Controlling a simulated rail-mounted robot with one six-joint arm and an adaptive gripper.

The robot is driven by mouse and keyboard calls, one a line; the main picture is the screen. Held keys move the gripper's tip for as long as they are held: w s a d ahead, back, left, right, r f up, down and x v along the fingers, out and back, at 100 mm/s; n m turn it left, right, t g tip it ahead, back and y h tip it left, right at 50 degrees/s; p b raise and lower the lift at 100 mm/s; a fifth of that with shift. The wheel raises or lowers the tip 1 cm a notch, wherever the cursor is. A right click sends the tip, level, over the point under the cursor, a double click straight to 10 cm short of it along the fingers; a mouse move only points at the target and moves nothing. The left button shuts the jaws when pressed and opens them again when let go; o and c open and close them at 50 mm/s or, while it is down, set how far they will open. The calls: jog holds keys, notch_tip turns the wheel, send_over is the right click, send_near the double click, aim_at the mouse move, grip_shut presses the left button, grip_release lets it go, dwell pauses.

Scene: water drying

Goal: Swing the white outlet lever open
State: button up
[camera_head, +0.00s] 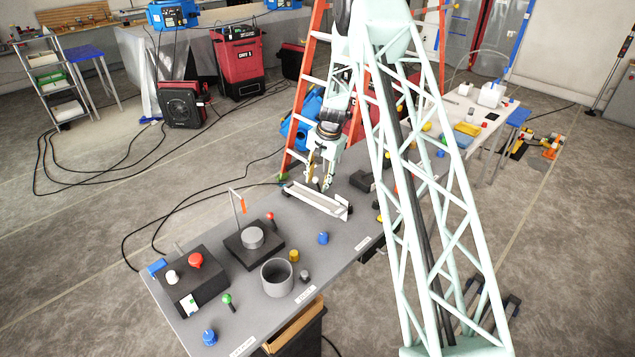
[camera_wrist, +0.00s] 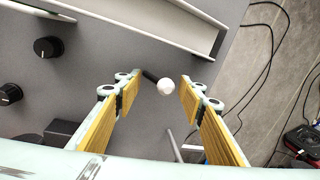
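The white outlet lever shows in the wrist view as a round white knob (camera_wrist: 168,88) on a short dark stem. My gripper (camera_wrist: 159,92) is open, with yellow-padded fingers on either side of the knob in that view. The knob is nearer the right finger, and neither finger appears to touch it. I cannot tell how far the knob lies beyond the fingertips. In the head view my gripper (camera_head: 322,178) points down over the table, just behind a white trough (camera_head: 318,202); the lever is small and partly hidden there.
The grey table (camera_head: 345,235) carries a dark box (camera_head: 195,280) with knobs, a grey cup (camera_head: 277,277) and several small coloured knobs. The trough also shows at the top of the wrist view (camera_wrist: 150,22). An orange ladder (camera_head: 308,80) stands behind. Black knobs (camera_wrist: 47,47) lie left.

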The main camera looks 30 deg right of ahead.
jog(key=shift+f, duration=0.15)
jog(key=c, duration=0.8)
